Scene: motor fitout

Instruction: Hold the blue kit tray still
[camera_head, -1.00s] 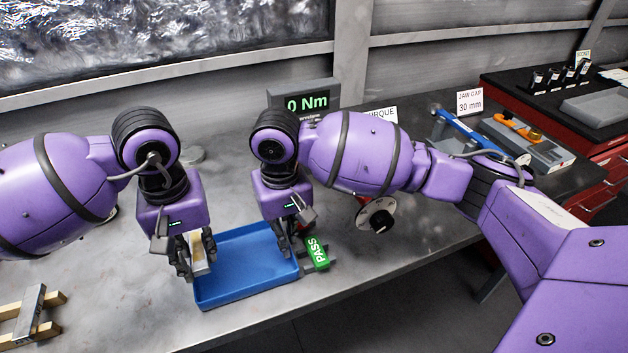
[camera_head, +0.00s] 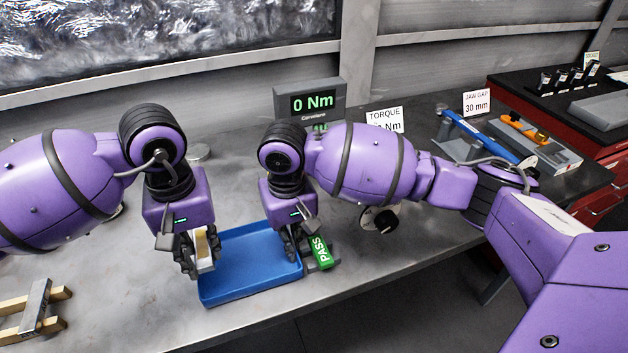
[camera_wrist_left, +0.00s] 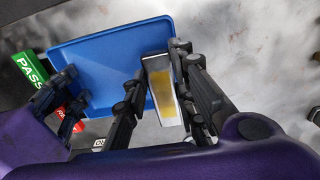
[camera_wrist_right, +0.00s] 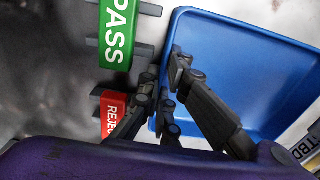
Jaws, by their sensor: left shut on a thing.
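The blue kit tray (camera_head: 250,264) lies flat at the bench's front edge. It also shows in the left wrist view (camera_wrist_left: 110,60) and right wrist view (camera_wrist_right: 245,70). My left gripper (camera_head: 202,256) is shut on a metal block with a yellowish face (camera_wrist_left: 163,88). The block is at the tray's left side; its exact height is unclear. My right gripper (camera_head: 297,245) is at the tray's right side. In the right wrist view its fingers (camera_wrist_right: 164,85) lie either side of the tray's rim; whether they press on it is unclear.
A green PASS marker (camera_head: 320,252) stands right beside the tray, with a red REJECT marker (camera_wrist_right: 113,115) near it. A black dial (camera_head: 381,220) and the torque display (camera_head: 312,102) are behind. A wooden stand with a metal bar (camera_head: 36,306) is at lower left.

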